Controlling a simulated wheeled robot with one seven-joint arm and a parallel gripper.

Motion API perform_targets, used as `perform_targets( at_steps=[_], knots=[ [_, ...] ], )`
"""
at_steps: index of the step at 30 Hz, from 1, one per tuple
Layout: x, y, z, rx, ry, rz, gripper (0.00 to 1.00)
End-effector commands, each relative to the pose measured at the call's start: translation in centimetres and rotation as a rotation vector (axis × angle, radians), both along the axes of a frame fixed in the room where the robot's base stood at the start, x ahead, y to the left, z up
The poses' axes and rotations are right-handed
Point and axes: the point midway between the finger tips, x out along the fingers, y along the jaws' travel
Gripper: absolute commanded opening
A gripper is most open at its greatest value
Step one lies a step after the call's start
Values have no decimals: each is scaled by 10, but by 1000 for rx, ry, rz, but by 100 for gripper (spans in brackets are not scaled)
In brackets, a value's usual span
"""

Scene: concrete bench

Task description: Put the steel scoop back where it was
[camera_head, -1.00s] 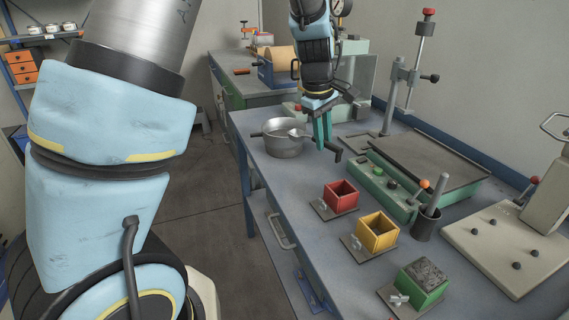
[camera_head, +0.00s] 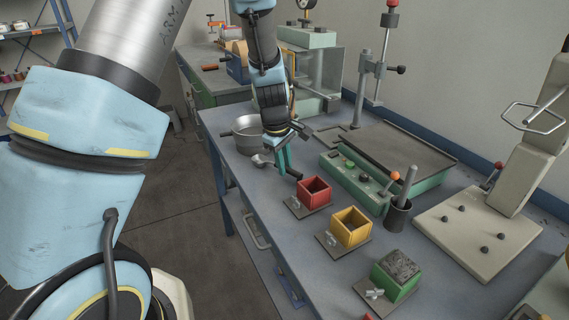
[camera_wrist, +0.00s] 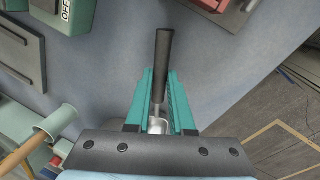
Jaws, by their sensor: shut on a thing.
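My gripper (camera_head: 284,166) is shut on the steel scoop in the head view, with its teal fingers pointing down over the bench. The scoop's round metal bowl (camera_head: 259,161) shows to the left of the fingers and its dark handle (camera_head: 294,174) to the right. In the wrist view the handle (camera_wrist: 163,60) extends beyond my gripper (camera_wrist: 162,78), and part of the bowl shows between the fingers. The scoop seems close to the bench top; whether it touches is unclear. The grey metal pot (camera_head: 247,144) stands behind and left of it, partly hidden by my arm.
Red (camera_head: 313,192), yellow (camera_head: 350,228) and green (camera_head: 396,275) square moulds stand on plates along the bench's front. A dark cup (camera_head: 398,217) holds a grey rod. A green machine (camera_head: 367,188) lies behind. Bare bench (camera_head: 268,204) lies left of the red mould.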

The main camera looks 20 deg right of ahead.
Motion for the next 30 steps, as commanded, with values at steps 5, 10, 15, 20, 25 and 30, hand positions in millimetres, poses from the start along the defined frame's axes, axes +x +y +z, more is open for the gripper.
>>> perform_targets(
  at_steps=[5,10,15,20,25,30],
  knots=[
    [0,0,1,-1,0,0,0],
    [0,0,-2,-1,0,0,23],
    [0,0,-2,-1,0,0,43],
    [0,0,-2,-1,0,0,51],
    [0,0,-1,-1,0,0,51],
    [0,1,14,-2,-4,-2,51]
  ],
)
